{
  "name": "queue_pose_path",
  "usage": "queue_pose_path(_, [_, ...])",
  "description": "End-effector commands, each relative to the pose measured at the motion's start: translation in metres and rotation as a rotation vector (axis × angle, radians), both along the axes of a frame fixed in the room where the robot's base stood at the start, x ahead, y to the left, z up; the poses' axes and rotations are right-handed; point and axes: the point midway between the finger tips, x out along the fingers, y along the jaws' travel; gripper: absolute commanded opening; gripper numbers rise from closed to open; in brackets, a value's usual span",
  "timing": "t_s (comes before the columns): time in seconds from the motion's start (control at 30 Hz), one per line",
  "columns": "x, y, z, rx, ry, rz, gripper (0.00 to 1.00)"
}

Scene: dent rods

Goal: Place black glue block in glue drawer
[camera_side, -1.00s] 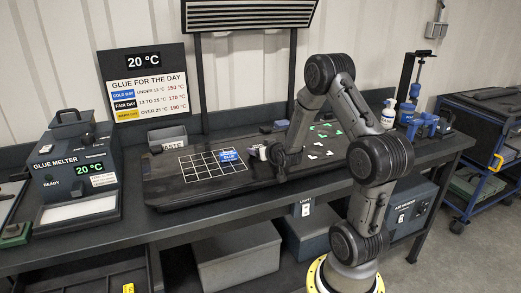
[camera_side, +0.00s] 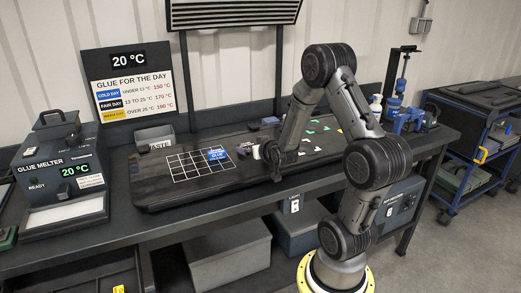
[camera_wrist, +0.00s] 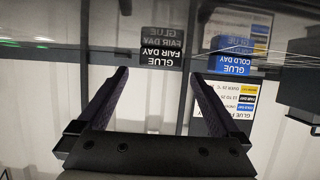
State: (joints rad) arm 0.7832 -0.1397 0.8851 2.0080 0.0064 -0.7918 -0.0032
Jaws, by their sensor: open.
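My gripper (camera_wrist: 160,72) is open and empty, its two dark fingers spread in the wrist view. The black glue block (camera_wrist: 160,56), labelled FAIR DAY GLUE, shows ahead of the gap between the fingertips and apart from them. I cannot make out the black block in the side view. My gripper end (camera_side: 273,160) is low over the right part of the dark work mat there. I cannot identify the glue drawer for certain.
The glue melter (camera_side: 60,175) with a pale front panel stands at the left, reading 20 °C. A waste bin (camera_side: 156,138) is behind the mat (camera_side: 150,198). Bottles and a blue fixture (camera_side: 405,115) stand at the right.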

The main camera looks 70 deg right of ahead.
Motion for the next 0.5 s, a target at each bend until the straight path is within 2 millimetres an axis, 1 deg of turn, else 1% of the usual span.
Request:
queue_pose_path(0.1, [-0.015, 0.016, 0.01, -0.001, -0.001, 0.0, 1.0])
queue_pose_path(0.3, [-0.036, 0.037, 0.021, 0.0, 0.0, 0.0, 1.0])
queue_pose_path(0.5, [-0.048, 0.048, 0.028, 0.0, 0.0, 0.0, 1.0])
